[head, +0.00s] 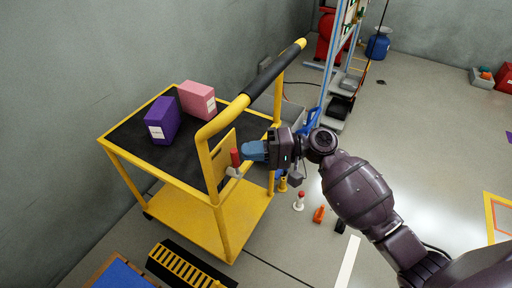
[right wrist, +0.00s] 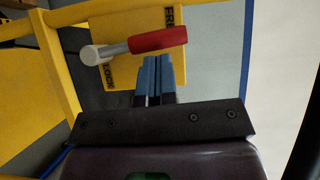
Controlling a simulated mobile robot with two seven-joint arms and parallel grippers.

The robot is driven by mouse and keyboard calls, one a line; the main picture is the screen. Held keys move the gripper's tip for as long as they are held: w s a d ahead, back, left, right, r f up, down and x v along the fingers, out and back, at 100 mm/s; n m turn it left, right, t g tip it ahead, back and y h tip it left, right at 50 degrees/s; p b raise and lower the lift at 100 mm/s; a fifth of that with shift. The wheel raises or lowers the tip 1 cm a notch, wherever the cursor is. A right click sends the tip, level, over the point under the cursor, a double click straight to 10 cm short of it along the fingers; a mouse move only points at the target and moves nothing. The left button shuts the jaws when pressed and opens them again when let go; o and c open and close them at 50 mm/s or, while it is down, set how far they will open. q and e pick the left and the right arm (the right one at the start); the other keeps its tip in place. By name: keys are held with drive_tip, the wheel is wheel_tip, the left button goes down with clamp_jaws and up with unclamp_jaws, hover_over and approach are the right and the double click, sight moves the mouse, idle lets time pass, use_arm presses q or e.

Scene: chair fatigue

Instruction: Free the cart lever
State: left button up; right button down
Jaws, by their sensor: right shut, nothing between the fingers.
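The yellow cart (head: 225,238) stands against the wall. Its lever (head: 235,158) has a red grip and stands roughly upright in the head view. In the right wrist view the lever (right wrist: 158,39) has a grey shaft and a pale pivot end at left. Its red grip lies over a yellow plate (right wrist: 125,20), beside partly covered "FREE" lettering; "LOCK" reads below the pivot. My right gripper (head: 246,150) is shut and empty, its blue fingertips (right wrist: 160,60) right beside the red grip. I cannot tell whether they touch it. My left gripper is not in view.
A purple box (head: 162,120) and a pink box (head: 197,99) stand on the cart's black top. Small items, including an orange one (head: 319,214), are on the floor right of the cart. A yellow slotted piece (head: 185,266) lies in front. Floor at right is mostly clear.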

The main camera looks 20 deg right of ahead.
drive_tip(key=shift+s+a+r+n+h, duration=0.1)
drive_tip(key=shift+s+a+n+h, duration=0.1)
drive_tip(key=shift+n+h, duration=0.1)
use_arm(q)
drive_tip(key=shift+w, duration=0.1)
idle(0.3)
